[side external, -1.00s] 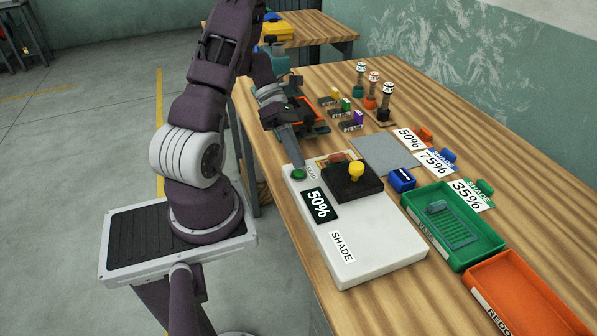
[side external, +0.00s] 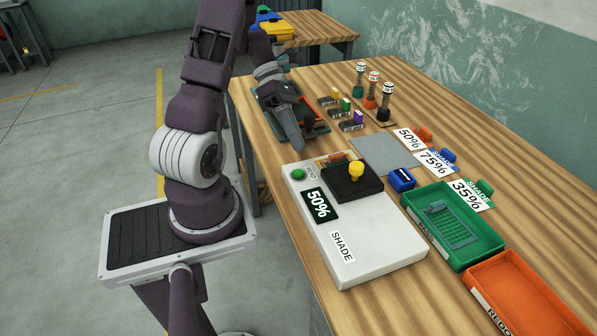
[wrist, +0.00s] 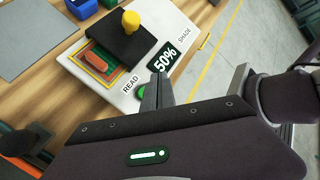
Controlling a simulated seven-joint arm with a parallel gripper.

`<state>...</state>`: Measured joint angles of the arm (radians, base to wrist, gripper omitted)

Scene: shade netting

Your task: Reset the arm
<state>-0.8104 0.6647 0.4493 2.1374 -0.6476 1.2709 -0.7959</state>
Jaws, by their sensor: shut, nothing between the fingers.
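My gripper (side external: 299,146) is shut and empty, in the air near the far-left end of the white shade meter (side external: 385,268). In the wrist view its closed fingertips (wrist: 158,80) appear in front of the meter. The meter's green READ button (side external: 298,174) is clear of the fingers in the side view; in the wrist view the fingers partly cover the button (wrist: 141,92). The display (side external: 317,204) reads 50%. A black block with a yellow knob (side external: 356,170) sits on the meter, with an orange and green piece (wrist: 95,62) partly under it.
A green tray (side external: 490,243) holding a netting piece and an orange tray (side external: 487,278) stand at the right. A grey mat (side external: 385,154), a blue block (side external: 402,179), percentage cards and upright samples (side external: 372,92) occupy the table. An orange-green tray lies beneath my wrist.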

